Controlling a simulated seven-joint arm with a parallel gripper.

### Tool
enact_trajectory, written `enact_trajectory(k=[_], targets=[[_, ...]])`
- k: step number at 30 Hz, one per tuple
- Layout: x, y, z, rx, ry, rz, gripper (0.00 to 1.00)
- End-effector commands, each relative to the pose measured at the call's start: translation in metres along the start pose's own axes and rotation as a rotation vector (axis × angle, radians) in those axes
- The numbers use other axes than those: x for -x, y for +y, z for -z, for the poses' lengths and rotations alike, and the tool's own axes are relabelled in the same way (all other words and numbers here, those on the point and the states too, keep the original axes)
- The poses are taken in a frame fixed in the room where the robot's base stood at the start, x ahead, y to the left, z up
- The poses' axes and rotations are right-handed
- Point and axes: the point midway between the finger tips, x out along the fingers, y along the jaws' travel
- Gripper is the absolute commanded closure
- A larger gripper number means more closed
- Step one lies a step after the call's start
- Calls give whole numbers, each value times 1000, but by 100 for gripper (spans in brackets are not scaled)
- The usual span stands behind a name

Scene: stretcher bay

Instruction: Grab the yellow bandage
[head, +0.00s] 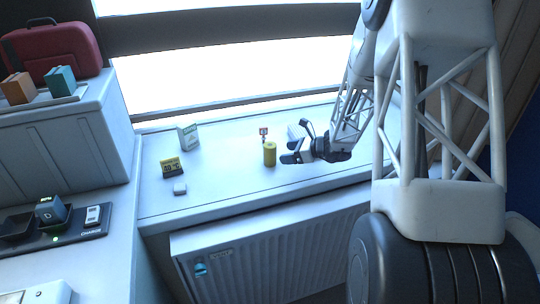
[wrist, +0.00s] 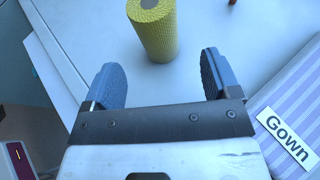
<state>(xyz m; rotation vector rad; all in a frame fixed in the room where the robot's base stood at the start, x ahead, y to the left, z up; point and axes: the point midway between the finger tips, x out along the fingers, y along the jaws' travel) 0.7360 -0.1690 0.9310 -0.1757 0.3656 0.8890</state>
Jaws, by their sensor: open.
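The yellow bandage (head: 269,154) is an upright roll standing on the white windowsill counter in the head view. My gripper (head: 290,152) is just to the right of the bandage in the head view. In the wrist view my gripper (wrist: 168,75) is open and empty, its two fingers apart. The bandage stands ahead of the gap between the fingertips, not clasped by them.
On the counter (head: 220,190) stand a yellow-and-black box (head: 171,167), a small white block (head: 180,189), a white-green box (head: 188,137) and a small red-blue item (head: 263,132). A striped packet labelled Gown (wrist: 290,110) lies at right in the wrist view.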

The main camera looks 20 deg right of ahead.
Motion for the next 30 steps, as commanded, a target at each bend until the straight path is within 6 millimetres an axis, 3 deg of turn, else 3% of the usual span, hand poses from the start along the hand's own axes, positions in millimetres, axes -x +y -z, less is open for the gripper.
enact_trajectory(k=[7,16,30], targets=[[-3,0,0,1,0,-1,18],[-24,1,-1,1,0,-2,18],[-29,1,-1,1,1,-2,18]])
